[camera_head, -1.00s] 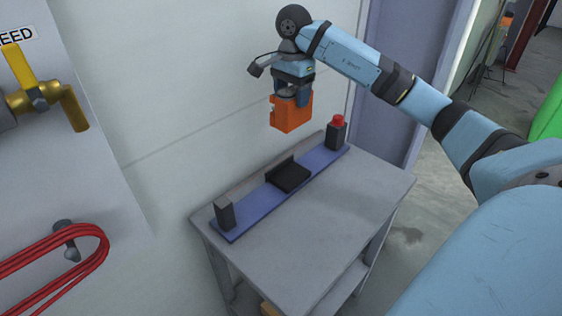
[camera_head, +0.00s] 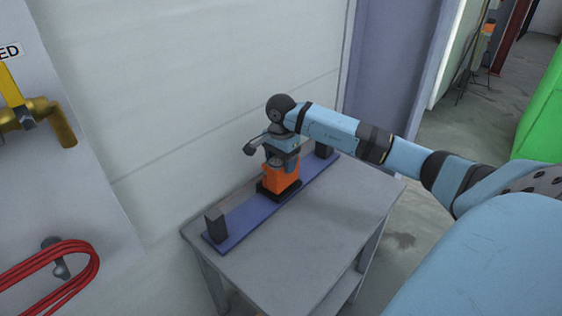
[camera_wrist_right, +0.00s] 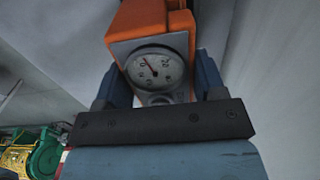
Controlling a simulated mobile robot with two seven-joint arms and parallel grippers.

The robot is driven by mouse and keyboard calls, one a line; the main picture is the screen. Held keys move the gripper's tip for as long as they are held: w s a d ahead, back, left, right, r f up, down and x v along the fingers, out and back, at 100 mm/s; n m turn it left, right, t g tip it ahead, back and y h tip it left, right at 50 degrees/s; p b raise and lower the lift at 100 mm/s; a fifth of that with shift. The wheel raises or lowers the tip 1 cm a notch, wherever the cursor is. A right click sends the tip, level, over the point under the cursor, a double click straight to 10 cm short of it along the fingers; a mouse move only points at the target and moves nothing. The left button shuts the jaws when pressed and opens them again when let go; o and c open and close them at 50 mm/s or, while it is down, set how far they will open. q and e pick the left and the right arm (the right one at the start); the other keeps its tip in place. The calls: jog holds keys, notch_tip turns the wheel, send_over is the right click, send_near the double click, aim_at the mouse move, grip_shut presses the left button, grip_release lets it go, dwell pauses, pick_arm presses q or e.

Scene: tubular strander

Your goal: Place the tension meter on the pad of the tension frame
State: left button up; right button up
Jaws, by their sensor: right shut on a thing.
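The orange tension meter (camera_head: 281,178) is upright at the black pad (camera_head: 264,192) in the middle of the blue tension frame (camera_head: 236,222). Its base appears to meet the pad, but I cannot tell whether the pad bears its weight. My right gripper (camera_head: 282,160) is above the meter and shut on its upper part. In the right wrist view, the meter's round dial (camera_wrist_right: 157,69) and orange body (camera_wrist_right: 150,20) show between the two fingers of the right gripper (camera_wrist_right: 160,80). The meter hides most of the pad. My left gripper is not in view.
The frame lies along the wall side of a grey table (camera_head: 325,225). A dark post (camera_head: 215,225) stands at its near end and another (camera_head: 325,150) at its far end, partly behind my arm. The table's right part is clear. Red cable (camera_head: 60,265) hangs at left.

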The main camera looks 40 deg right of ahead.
jog(key=shift+f, duration=0.2)
jog(key=shift+f, duration=0.1)
jog(key=shift+f, duration=0.15)
jog(key=o, duration=1.2)
notch_tip(320, 180, up, 12)
jog(key=shift+r+b, duration=0.25)
jog(key=shift+b, duration=0.05)
jog(key=shift+f, duration=0.1)
